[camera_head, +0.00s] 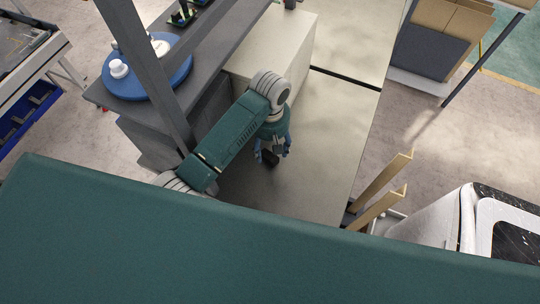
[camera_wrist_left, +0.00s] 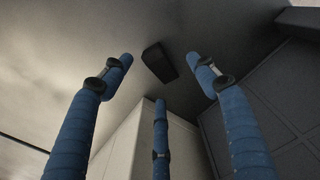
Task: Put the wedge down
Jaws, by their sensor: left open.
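The wedge is a small dark block (camera_wrist_left: 159,62). In the left wrist view it lies on the pale surface (camera_wrist_left: 75,40), beyond the fingertips and roughly midway between them. No finger visibly touches it. In the head view a dark shape by the fingers, likely the wedge (camera_head: 269,159), is partly hidden by the hand. My left gripper (camera_head: 272,152) points down over the pale surface, its blue fingers spread. The three fingers of the left gripper (camera_wrist_left: 161,82) stand wide apart with nothing held between them. My right gripper is not in view.
A cream box (camera_head: 285,45) stands just behind my left arm. A grey bench (camera_head: 205,45) with a blue round device (camera_head: 140,78) is at left. Pale surface (camera_head: 325,130) is clear to the right of the hand. Wooden posts (camera_head: 380,190) stand at its right edge.

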